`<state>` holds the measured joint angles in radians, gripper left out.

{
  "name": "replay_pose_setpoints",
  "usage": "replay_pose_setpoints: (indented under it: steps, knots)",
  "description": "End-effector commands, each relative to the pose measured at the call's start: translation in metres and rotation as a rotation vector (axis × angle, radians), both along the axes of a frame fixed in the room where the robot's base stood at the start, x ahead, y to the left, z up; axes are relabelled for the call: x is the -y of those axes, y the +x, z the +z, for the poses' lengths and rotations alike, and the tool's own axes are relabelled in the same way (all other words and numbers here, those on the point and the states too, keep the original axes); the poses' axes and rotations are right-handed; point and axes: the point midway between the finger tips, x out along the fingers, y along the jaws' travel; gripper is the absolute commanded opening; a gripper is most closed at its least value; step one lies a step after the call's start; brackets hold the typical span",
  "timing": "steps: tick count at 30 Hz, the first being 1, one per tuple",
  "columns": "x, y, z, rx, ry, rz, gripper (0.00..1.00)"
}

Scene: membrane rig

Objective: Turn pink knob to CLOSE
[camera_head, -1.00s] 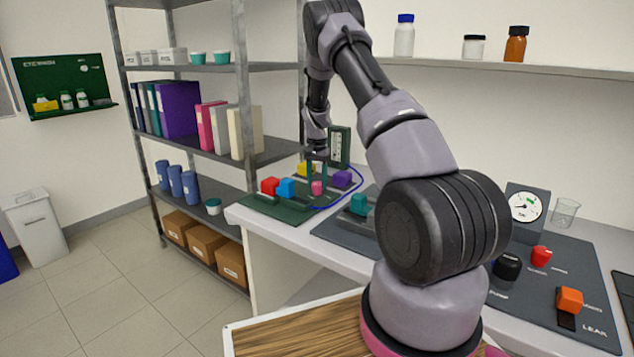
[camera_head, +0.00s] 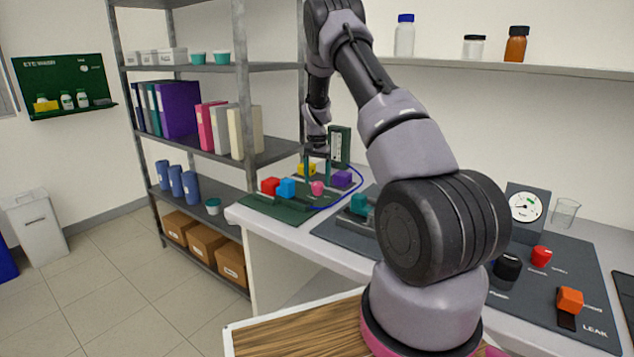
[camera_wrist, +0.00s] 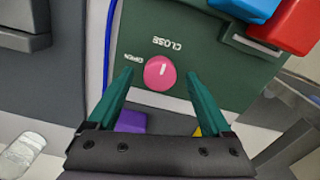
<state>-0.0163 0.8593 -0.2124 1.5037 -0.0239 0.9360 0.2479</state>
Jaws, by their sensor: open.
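The pink knob (camera_wrist: 160,73) is a round knob on a green panel (camera_wrist: 212,70), with a short white mark on its top. In the wrist view the mark points up the picture, towards the upside-down CLOSE label (camera_wrist: 166,42). The OPEN label (camera_wrist: 142,57) is at the knob's upper left. My gripper (camera_wrist: 160,75) is open, with one teal finger on each side of the knob and gaps between. In the head view, the pink knob (camera_head: 317,187) shows just below my gripper (camera_head: 317,176).
Red (camera_head: 270,186) and blue (camera_head: 286,187) blocks stand left of the knob. A purple block (camera_head: 342,179) is on its right and a yellow one (camera_head: 307,168) behind. A blue tube (camera_head: 352,190) curves past. A gauge box (camera_head: 340,146) stands behind.

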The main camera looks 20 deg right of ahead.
Motion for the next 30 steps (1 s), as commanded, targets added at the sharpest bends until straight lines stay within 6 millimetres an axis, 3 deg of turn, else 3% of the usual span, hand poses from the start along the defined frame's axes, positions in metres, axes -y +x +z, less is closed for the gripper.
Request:
replay_pose_setpoints:
  steps: [9,15,30]
  knots:
    - [0.000,0.001,0.064,0.004,0.001,-0.001,0.83]
    - [0.000,0.000,0.090,0.001,0.000,-0.001,0.83]
    - [0.000,0.000,0.096,0.000,0.000,-0.001,0.83]
